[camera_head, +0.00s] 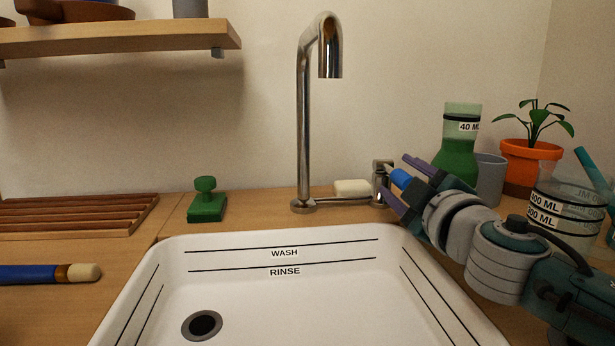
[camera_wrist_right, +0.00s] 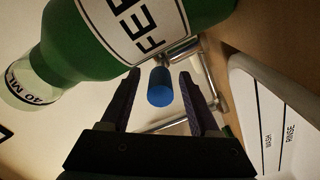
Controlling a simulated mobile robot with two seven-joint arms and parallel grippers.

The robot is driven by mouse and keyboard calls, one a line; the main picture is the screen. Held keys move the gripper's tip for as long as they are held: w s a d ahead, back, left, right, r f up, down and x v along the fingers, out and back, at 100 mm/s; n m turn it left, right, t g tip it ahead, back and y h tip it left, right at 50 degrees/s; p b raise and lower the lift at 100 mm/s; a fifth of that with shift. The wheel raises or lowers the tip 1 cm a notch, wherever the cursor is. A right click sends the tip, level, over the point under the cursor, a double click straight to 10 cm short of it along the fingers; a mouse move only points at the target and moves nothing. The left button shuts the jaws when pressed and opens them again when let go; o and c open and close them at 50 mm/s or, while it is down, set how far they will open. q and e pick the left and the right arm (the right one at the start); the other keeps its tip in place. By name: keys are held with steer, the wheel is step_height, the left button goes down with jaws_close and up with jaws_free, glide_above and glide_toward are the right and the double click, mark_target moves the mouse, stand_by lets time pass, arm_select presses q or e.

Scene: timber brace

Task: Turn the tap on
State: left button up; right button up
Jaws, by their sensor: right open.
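The chrome tap (camera_head: 304,125) stands behind the sink, its spout bent over toward the basin. A chrome pipe runs right from its base to a valve fitting (camera_head: 379,172). A blue handle (camera_head: 401,179) sticks out from this fitting. My right gripper (camera_head: 397,180) is open, its purple fingers on either side of the blue handle. In the right wrist view the blue handle (camera_wrist_right: 160,88) shows in the gap between the fingers, with space on both sides. No water shows under the spout. My left gripper is not in view.
The white sink (camera_head: 290,300) is empty. A green bottle (camera_head: 456,155) stands close by my right gripper and looms large in the right wrist view (camera_wrist_right: 100,40). A soap bar (camera_head: 352,187), green stamp-like block (camera_head: 206,203), potted plant (camera_head: 530,160) and measuring beaker (camera_head: 560,205) stand around.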

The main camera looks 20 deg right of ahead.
steer(key=shift+c, duration=0.2)
jaws_close()
stand_by(1.1)
